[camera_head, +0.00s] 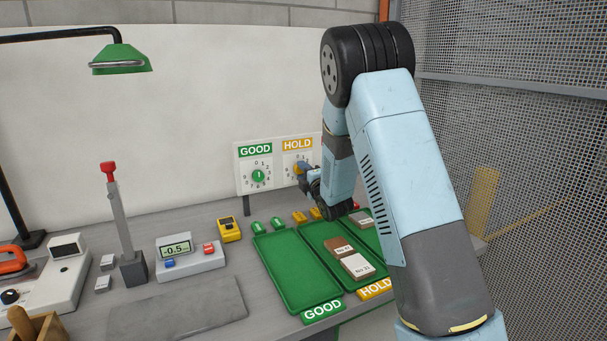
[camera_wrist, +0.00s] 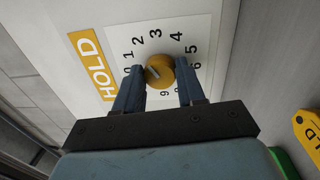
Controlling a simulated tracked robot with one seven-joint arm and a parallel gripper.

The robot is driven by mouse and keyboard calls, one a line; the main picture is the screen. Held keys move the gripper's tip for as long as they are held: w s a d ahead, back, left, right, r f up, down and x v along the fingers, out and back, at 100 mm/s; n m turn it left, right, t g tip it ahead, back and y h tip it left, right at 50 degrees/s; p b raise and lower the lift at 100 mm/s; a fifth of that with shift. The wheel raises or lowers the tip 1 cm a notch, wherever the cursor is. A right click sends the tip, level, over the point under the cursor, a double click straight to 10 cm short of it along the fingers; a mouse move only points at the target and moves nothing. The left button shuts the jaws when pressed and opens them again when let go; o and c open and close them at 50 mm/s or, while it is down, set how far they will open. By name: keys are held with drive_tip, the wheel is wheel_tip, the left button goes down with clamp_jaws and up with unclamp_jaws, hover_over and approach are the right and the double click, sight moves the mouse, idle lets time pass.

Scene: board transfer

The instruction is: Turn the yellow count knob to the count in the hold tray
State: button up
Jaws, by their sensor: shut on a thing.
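The yellow count knob (camera_wrist: 160,70) sits on the white dial panel under the orange HOLD label (camera_wrist: 91,66). My gripper (camera_wrist: 160,82) is shut on the knob, one finger on each side. A pale mark on the knob appears to lie toward the 0; its exact reading is hard to tell. In the head view the knob (camera_head: 299,168) is partly hidden by my gripper (camera_head: 304,176). My arm may hide part of that tray.
The green GOOD knob (camera_head: 259,176) is left of the yellow one. The good tray (camera_head: 290,275) looks empty. A meter (camera_head: 188,257) and a lever post (camera_head: 120,220) stand left. A mesh fence is at right.

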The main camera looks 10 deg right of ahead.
drive_tip(key=shift+s+a+f, duration=0.15)
drive_tip(key=shift+a+f, duration=0.05)
drive_tip(key=shift+f, duration=0.1)
drive_tip(key=o, duration=1)
drive_tip(key=shift+d+r, duration=0.1)
drive_tip(key=shift+r, duration=0.05)
drive_tip(key=shift+o, duration=0.2)
drive_tip(key=v, duration=1.3)
drive_tip(key=shift+s, duration=0.3)
drive_tip(key=shift+d, duration=0.1)
